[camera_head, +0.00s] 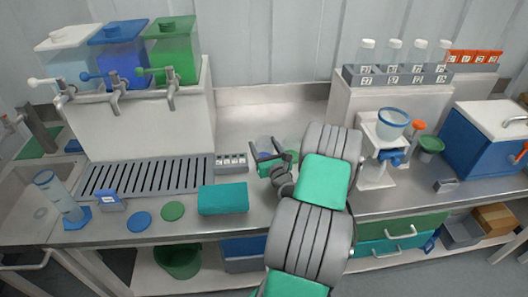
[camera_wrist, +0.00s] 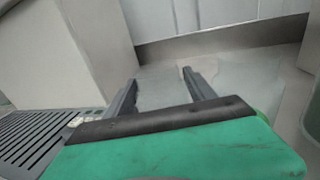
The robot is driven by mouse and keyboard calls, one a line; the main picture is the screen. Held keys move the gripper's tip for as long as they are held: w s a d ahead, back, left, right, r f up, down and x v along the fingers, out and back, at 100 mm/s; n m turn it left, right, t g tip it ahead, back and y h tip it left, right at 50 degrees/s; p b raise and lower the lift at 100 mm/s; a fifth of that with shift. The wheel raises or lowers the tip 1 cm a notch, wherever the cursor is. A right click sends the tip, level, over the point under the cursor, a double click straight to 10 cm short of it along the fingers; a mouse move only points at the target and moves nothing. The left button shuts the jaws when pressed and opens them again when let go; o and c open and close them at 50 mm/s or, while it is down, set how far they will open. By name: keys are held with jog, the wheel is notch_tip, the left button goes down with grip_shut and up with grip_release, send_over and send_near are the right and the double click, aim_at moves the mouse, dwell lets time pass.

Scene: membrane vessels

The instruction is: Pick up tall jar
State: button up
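My gripper (camera_head: 268,160) is over the middle of the counter, and its two fingers are spread apart in the wrist view (camera_wrist: 160,85). No tall jar can be made out for certain. Behind and beside my gripper in the head view are see-through shapes with blue (camera_head: 265,143) and green (camera_head: 291,156) tints, partly hidden by the fingers and my arm. In the wrist view a pale see-through shape (camera_wrist: 240,80) stands just right of the right finger, apart from it as far as I can tell. A fainter pale patch shows between the fingers. Nothing is clearly gripped.
Clear, blue and green tanks (camera_head: 173,52) with taps stand on a white block at the left, above a slotted drain (camera_head: 150,176). A teal box (camera_head: 223,198) lies left of my gripper. A bottle rack (camera_head: 397,78) and a white stand (camera_head: 376,170) are at the right.

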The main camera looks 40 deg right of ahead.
jog(key=c, duration=0.8)
jog(key=shift+c, duration=0.2)
